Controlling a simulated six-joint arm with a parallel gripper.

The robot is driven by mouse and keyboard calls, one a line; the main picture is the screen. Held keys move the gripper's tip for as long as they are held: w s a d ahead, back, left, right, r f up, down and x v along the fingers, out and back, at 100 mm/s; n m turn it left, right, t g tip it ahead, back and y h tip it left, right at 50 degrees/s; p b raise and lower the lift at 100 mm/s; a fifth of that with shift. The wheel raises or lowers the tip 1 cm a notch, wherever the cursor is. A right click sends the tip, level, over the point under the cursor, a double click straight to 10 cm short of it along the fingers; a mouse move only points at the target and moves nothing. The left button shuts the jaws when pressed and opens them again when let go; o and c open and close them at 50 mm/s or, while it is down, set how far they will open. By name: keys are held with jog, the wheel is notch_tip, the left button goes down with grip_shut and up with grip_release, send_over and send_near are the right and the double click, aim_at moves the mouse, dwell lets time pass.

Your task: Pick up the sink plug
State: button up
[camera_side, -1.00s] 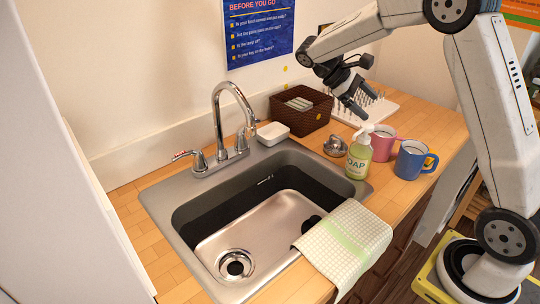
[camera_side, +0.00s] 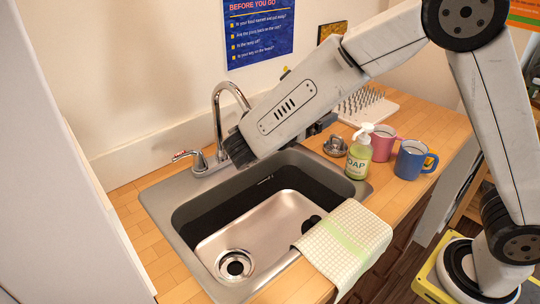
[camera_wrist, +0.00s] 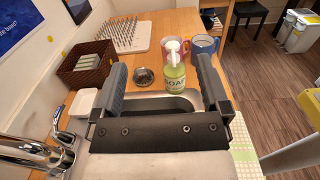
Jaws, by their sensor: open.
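A round metal strainer-like plug with a knob (camera_side: 335,146) sits on the counter behind the sink's right corner, left of the soap bottle. It also shows in the wrist view as a round metal piece (camera_wrist: 145,76). A small black object (camera_side: 311,222) lies in the sink basin beside the towel; I cannot tell whether it is a plug. My gripper (camera_wrist: 160,68) is open and empty in the wrist view, its fingers spread above the sink and pointing towards the counter items. In the side view my arm hides most of it; a dark part (camera_side: 320,126) shows.
The sink (camera_side: 158,205) has a tap (camera_side: 217,110) at its back left. A soap bottle (camera_side: 359,155), pink mug (camera_side: 382,142) and blue mug (camera_side: 409,160) stand right. A towel (camera_side: 345,240) hangs over the front rim. A brown basket (camera_wrist: 88,62) and spiked rack (camera_wrist: 120,35) stand behind.

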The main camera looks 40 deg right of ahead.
aim_at(312, 222)
notch_tip(312, 222, down, 37)
jog(key=shift+d+r, duration=0.15)
dwell(0.3)
jog(key=shift+d, duration=0.1)
jog(key=shift+d, duration=2.45)
grip_shut()
